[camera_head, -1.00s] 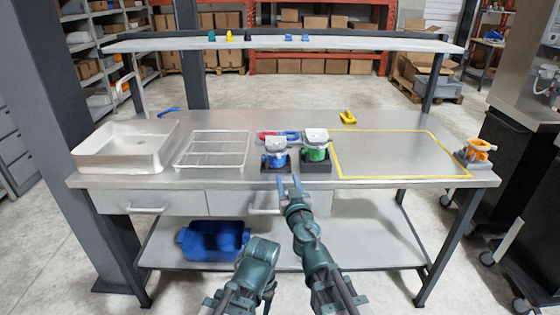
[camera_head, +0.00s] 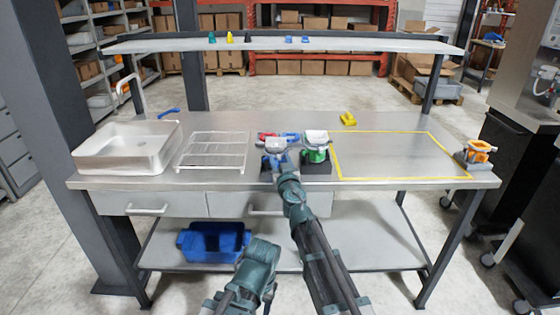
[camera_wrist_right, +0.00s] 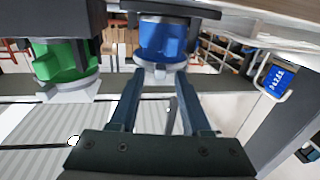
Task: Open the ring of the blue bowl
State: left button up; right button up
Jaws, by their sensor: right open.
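The blue bowl (camera_head: 275,147) is part of a blue unit with a pale top on the workbench, left of a green unit (camera_head: 315,148). In the right wrist view, the blue bowl (camera_wrist_right: 163,38) is near the top centre, with a pale ring (camera_wrist_right: 160,67) at its lower edge. My right gripper (camera_head: 277,164) reaches the front of the blue unit and partly hides it. In the wrist view its open fingers (camera_wrist_right: 159,80) are on either side of the ring; I cannot tell whether they touch. My left arm shows low in the head view, but its gripper does not.
A white basin (camera_head: 125,163) and a wire rack (camera_head: 212,152) are on the left of the bench. A yellow-taped area (camera_head: 395,157) on the right is bare. An orange unit (camera_head: 478,153) sits at the right end. A shelf (camera_head: 285,45) runs above the back.

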grip_shut()
jog(key=shift+w+d+n+y, duration=0.1)
jog(key=shift+d+n+y, duration=0.45)
jog(key=shift+y, duration=0.35)
jog(key=shift+w+d+n+g+y, duration=0.1)
jog(key=shift+d+n+g+y, duration=0.1)
jog(key=shift+n+g+y, duration=0.2)
jog(key=n+y, duration=0.1)
jog(key=w+d+n+g+y, duration=0.1)
jog(key=y, duration=0.1)
jog(key=shift+d, duration=0.25)
jog(key=n+g+y, duration=0.1)
jog(key=y, duration=0.1)
jog(key=w+d+n+g+y, duration=0.1)
jog(key=n+g, duration=0.1)
jog(key=shift+d+y, duration=0.15)
jog(key=shift+y, duration=0.25)
jog(key=shift+w+d+n+g+y, duration=0.2)
jog(key=shift+n+g+y, duration=0.5)
jog(key=shift+g, duration=0.1)
